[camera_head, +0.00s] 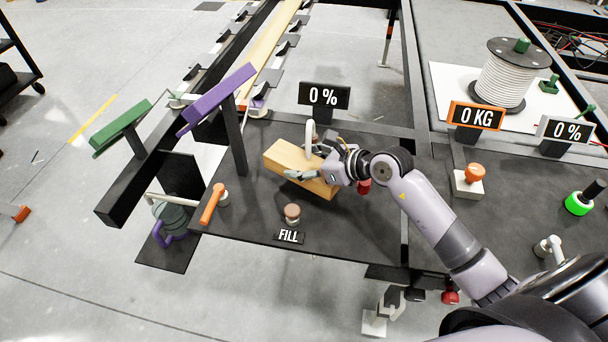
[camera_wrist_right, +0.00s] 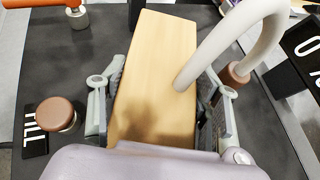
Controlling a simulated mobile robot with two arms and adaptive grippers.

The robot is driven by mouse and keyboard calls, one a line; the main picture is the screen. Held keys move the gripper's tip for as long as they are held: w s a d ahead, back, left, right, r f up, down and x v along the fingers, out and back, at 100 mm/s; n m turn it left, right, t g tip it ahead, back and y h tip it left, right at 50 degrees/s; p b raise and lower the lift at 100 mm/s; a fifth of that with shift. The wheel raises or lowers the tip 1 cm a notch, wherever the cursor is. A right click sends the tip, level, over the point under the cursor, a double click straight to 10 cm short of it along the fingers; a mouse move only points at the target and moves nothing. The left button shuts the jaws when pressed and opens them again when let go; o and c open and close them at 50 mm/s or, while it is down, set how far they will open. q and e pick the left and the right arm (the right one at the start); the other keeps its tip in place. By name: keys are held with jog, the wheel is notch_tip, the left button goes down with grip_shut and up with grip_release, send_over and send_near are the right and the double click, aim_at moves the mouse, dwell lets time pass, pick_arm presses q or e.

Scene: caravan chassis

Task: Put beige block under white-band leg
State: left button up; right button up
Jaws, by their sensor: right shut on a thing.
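The beige block (camera_head: 285,157) is a long, light wooden block over the dark worktop. My right gripper (camera_head: 311,164) is shut on it, one finger on each long side. In the right wrist view the block (camera_wrist_right: 158,50) lies lengthwise between the fingers. Whether it rests on the worktop or is just above it, I cannot tell. A white band on a leg does not show clearly. My left gripper is not in view.
A white curved spout (camera_wrist_right: 240,30) reaches over the block. The worktop (camera_head: 262,215) has a brown FILL button (camera_head: 292,212) at the front and an orange lever (camera_head: 211,204) at the left. A purple sloped bar (camera_head: 217,99) stands behind the lever. Open floor lies at the left.

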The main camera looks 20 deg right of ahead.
jog(key=shift+f, duration=2.2)
jog(key=shift+f, duration=0.2)
jog(key=o, duration=1.1)
